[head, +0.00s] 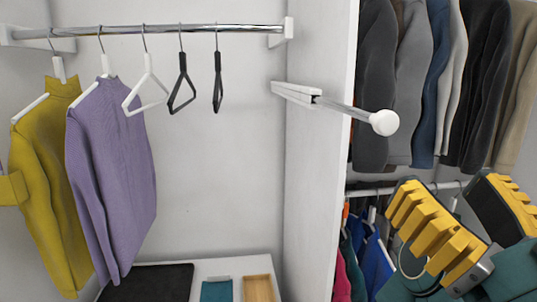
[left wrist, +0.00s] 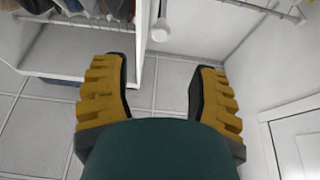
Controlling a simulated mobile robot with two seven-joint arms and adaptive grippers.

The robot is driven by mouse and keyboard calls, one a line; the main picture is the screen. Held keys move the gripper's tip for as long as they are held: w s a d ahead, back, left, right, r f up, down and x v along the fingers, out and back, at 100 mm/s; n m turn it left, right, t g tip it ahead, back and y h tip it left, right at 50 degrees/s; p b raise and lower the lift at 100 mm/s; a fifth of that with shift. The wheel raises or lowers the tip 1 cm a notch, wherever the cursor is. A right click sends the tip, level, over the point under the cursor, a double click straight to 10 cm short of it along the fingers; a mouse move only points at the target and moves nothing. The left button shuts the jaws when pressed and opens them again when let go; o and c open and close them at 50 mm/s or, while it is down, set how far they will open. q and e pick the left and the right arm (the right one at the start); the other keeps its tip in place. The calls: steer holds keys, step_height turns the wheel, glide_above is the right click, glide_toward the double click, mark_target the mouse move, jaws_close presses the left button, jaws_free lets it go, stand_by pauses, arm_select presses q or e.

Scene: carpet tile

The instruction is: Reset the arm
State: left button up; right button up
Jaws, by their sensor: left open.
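My left gripper (head: 442,186) is at the lower right of the head view, with yellow ribbed fingers and a teal body. It is in front of the hanging clothes on the right side. In the left wrist view the left gripper (left wrist: 163,66) shows its two fingers wide apart. Nothing is between them; grey floor tiles (left wrist: 165,85) show through the gap. My right gripper is in neither view.
A chrome rod with a white end knob (head: 384,122) juts from the white partition (head: 318,190). A mustard top (head: 50,185) and a purple top (head: 112,180) hang on the left rail (head: 200,28), beside empty hangers. Dark jackets (head: 375,80) hang right.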

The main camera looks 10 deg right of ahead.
arm_select(q)
steer(key=shift+s, duration=0.15)
steer(key=w+f+m+g+h, duration=0.2)
steer(key=w+f+m+h, duration=0.25)
steer(key=w+f, duration=1.2)
steer(key=w+a+f+g+h, duration=0.1)
steer(key=w+a+f+g, duration=0.3)
steer(key=f, duration=0.5)
steer(key=w+a+f+g, duration=0.25)
steer(key=w+f, duration=0.35)
steer(key=f, duration=0.3)
steer(key=s+a+f+n+g, duration=0.1)
steer(key=s+a+f+g, duration=0.15)
steer(key=a+f, duration=0.55)
steer(key=s+a+f+n+g, duration=0.1)
steer(key=a+f+g, duration=0.25)
steer(key=f, duration=0.75)
steer(key=s+a+f+n+g, duration=0.3)
steer(key=s+a+f+g, duration=0.3)
steer(key=s+a+f, duration=0.4)
steer(key=s+f+y, duration=0.1)
steer(key=s+f, duration=0.1)
steer(key=s, duration=0.2)
steer(key=shift+s+f+n, duration=0.15)
steer(key=shift+n, duration=0.2)
